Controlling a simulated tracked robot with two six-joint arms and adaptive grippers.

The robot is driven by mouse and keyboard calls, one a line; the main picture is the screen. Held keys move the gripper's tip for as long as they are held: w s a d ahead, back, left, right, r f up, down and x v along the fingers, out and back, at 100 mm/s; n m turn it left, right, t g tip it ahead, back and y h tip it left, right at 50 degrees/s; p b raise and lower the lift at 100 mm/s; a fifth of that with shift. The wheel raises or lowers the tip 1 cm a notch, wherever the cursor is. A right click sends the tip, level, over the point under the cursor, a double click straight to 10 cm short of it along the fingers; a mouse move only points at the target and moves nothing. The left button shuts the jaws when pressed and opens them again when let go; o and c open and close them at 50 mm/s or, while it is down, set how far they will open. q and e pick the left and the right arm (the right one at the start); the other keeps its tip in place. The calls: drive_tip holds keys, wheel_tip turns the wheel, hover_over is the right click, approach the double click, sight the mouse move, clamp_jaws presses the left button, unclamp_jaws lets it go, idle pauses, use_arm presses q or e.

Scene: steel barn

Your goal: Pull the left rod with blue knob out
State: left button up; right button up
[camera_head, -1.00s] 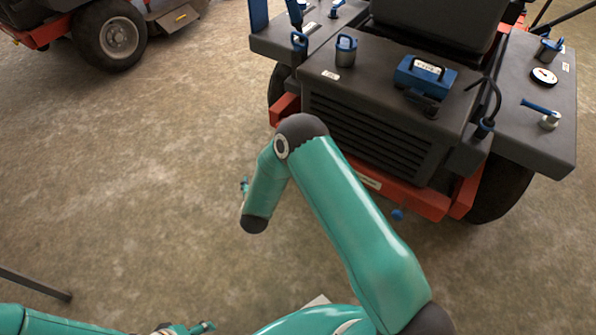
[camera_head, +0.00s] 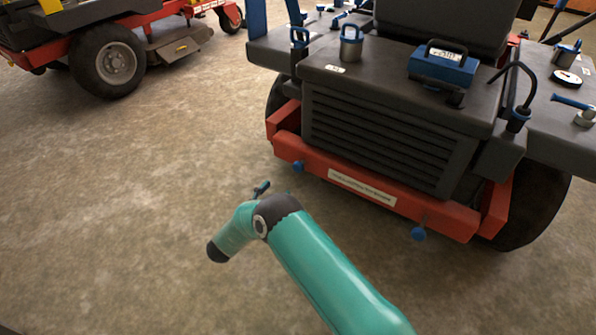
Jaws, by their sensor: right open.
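The left blue knob (camera_head: 298,167) sits low at the left part of the red rear bumper of the mower. Its rod is barely visible. A second blue knob (camera_head: 419,233) hangs under the bumper farther right, with a short thin rod above it. My right arm comes up from the bottom, bends at its dark joint and points away. Part of my right gripper (camera_head: 262,188) shows just past that joint, open, below and left of the left knob in the picture and apart from it. The rest of that gripper is hidden behind my arm. My left gripper is out of view.
The mower's red bumper (camera_head: 365,187) carries a white label. On its dark deck stand a grey canister (camera_head: 351,44) and a blue device with a handle (camera_head: 443,63). Another mower (camera_head: 108,62) is at the upper left. The concrete floor at left is clear.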

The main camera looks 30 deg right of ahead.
sight(296, 169)
drive_tip(key=b+x, duration=0.3)
drive_tip(key=x, duration=0.8)
drive_tip(key=shift+d+f+b, duration=0.1)
drive_tip(key=shift+d+b, duration=0.15)
drive_tip(key=shift+b, duration=0.15)
drive_tip(key=shift+w+d, duration=0.3)
drive_tip(key=shift+d, duration=0.15)
clamp_jaws()
